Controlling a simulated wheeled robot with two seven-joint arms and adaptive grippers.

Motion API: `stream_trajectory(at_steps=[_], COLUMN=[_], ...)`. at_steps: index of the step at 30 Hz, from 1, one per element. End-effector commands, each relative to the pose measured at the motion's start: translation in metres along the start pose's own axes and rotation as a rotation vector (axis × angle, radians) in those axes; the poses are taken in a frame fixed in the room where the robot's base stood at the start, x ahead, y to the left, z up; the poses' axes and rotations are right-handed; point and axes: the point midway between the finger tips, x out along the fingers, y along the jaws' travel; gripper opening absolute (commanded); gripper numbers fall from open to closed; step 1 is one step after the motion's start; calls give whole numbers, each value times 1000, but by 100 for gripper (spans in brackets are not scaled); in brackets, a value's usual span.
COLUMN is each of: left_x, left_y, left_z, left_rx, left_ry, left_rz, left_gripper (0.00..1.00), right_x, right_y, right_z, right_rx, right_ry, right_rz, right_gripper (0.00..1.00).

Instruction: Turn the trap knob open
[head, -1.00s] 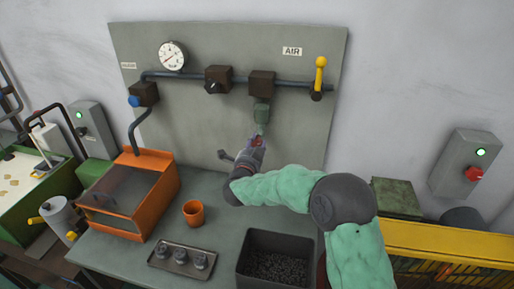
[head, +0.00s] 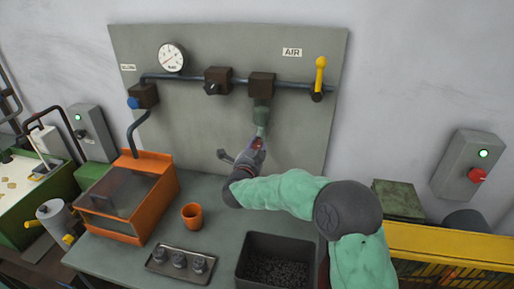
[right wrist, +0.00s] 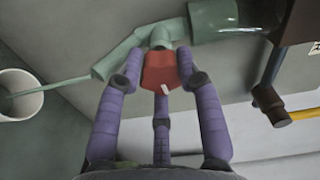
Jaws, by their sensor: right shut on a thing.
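The green trap (head: 261,115) hangs under the right dark box on the wall pipe. In the right wrist view its pale green body (right wrist: 215,18) runs across the top. The red trap knob (right wrist: 160,70) has a short white mark on its face, tilted rather than straight. My right gripper (head: 257,144) is at the knob, and its purple fingers (right wrist: 160,82) are closed around it from both sides, with a third finger below. In the head view the gripper mostly hides the knob. My left gripper is not in view.
An orange cup (head: 191,216), a tray of dark parts (head: 156,267) and a dark bin (head: 243,258) are on the bench. An orange box with a clear lid (head: 165,183) stands left. A yellow lever (head: 320,72) and a gauge (head: 172,57) are on the panel.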

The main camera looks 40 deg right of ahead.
Motion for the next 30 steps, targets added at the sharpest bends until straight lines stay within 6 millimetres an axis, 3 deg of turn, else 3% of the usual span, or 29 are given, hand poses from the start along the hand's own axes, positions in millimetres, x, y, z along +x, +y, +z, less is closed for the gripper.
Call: stream_trajectory(at_steps=[1,30], left_x=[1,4], left_y=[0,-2], left_z=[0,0], left_rx=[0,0], left_ry=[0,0], left_rz=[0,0], left_gripper=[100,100], right_x=[-4,-3], right_y=[5,3], right_z=[10,9], right_rx=[-7,20], right_ry=[-25,-24], right_rz=[6,3], right_gripper=[4,4])
